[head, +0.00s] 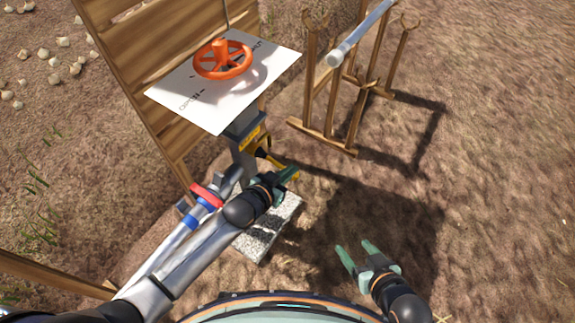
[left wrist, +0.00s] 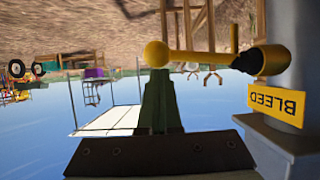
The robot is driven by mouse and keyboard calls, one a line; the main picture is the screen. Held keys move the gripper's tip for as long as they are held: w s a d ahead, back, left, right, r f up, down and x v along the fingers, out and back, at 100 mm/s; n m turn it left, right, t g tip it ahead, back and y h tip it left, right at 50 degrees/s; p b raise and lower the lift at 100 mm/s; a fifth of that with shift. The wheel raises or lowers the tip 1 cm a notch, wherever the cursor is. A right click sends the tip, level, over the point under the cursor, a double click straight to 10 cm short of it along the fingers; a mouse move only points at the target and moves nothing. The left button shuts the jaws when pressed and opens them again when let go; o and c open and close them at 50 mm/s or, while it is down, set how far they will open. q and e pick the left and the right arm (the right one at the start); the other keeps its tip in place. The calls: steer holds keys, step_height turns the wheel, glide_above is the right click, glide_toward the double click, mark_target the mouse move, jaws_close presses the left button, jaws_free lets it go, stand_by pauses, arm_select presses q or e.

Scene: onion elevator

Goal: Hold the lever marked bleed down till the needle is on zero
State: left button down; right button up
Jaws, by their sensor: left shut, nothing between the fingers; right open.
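The bleed lever is a yellow bar (head: 275,160) on the grey post below the white board. In the left wrist view the lever (left wrist: 205,57) has a round knob at its left end and a dark collar near the post. A yellow plate marked BLEED (left wrist: 277,106) is beside it, upside down. My left gripper (head: 289,174) is shut and empty. Its fingertips (left wrist: 158,74) are at the lever near the knob; whether they touch cannot be told. My right gripper (head: 357,252) is open and empty, over the ground. No gauge needle can be made out.
An orange handwheel (head: 222,60) stands above the white board (head: 212,112). A wooden panel (head: 135,80) is behind it. A wooden stand (head: 350,110) with a grey tube is at the upper right. Onions (head: 54,62) lie at the upper left. Ground at right is clear.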

arm_select(q)
steer(key=shift+m+t+y, duration=0.3)
steer(key=shift+m+y, duration=0.3)
steer(key=shift+m, duration=0.2)
step_height(320, 180, down, 4)
steer(key=shift+f+b, duration=0.25)
steer(key=shift+b, duration=0.65)
steer(key=shift+s, duration=0.1)
steer(key=shift+a, duration=0.1)
steer(key=shift+f, duration=0.1)
stand_by(0.9)
stand_by(0.8)
stand_by(0.7)
stand_by(0.4)
